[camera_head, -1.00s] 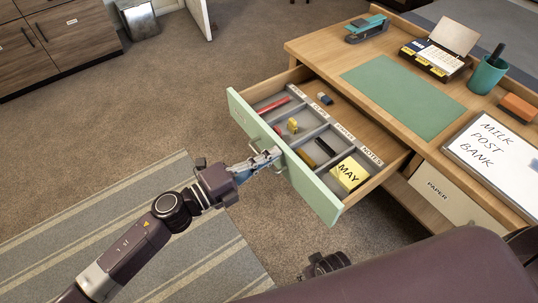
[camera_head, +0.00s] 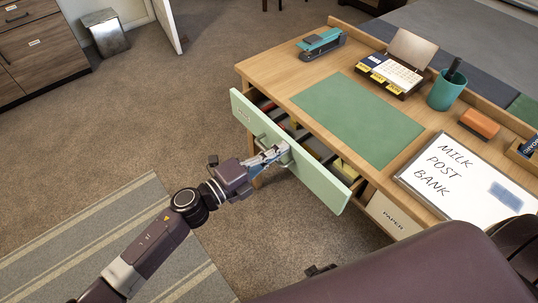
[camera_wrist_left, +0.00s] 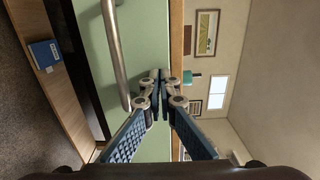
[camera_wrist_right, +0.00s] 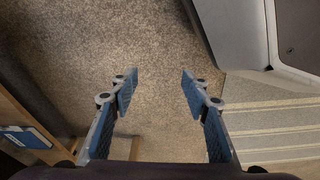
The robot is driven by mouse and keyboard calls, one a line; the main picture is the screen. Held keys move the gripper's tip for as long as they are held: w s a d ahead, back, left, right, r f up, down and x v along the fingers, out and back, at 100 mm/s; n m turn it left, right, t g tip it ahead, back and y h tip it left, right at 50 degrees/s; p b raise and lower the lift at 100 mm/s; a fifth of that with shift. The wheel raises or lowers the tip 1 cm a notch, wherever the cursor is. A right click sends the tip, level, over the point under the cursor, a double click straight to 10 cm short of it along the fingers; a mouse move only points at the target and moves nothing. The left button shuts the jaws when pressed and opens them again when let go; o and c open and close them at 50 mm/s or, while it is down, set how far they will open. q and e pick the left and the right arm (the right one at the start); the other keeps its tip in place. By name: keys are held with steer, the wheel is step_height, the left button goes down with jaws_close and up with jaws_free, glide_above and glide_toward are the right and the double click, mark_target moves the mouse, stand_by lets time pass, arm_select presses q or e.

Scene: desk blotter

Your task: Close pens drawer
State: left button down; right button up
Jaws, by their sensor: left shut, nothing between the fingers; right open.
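The pens drawer (camera_head: 322,182) has a pale green front and stands partly open from the wooden desk. Only a narrow strip of its inside shows behind the front; most of its contents are hidden under the desktop. My left gripper (camera_head: 283,150) is shut and empty, its tips at the drawer front by the metal handle. In the left wrist view the closed fingertips (camera_wrist_left: 161,76) are against or very near the green front (camera_wrist_left: 147,35), beside the handle bar (camera_wrist_left: 114,45) and not around it. My right gripper (camera_wrist_right: 158,76) is open and empty above the carpet.
The desktop holds a green blotter (camera_head: 358,118), a stapler (camera_head: 321,43), a pen cup (camera_head: 446,91) and a whiteboard (camera_head: 470,175). A paper drawer (camera_head: 394,215) sits to the right, below the desktop.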

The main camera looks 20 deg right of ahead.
mark_target(292, 140)
arm_select(q)
steer(key=b+x, duration=0.1)
steer(key=x, duration=0.6)
steer(key=shift+f, duration=0.1)
steer(key=shift+r, duration=0.2)
arm_select(e)
steer(key=w+r, duration=0.1)
steer(key=r, duration=0.2)
steer(key=w+r, duration=0.1)
steer(key=shift+w+a+r, duration=0.15)
steer(key=shift+w+a, duration=0.05)
steer(key=shift+w, duration=0.15)
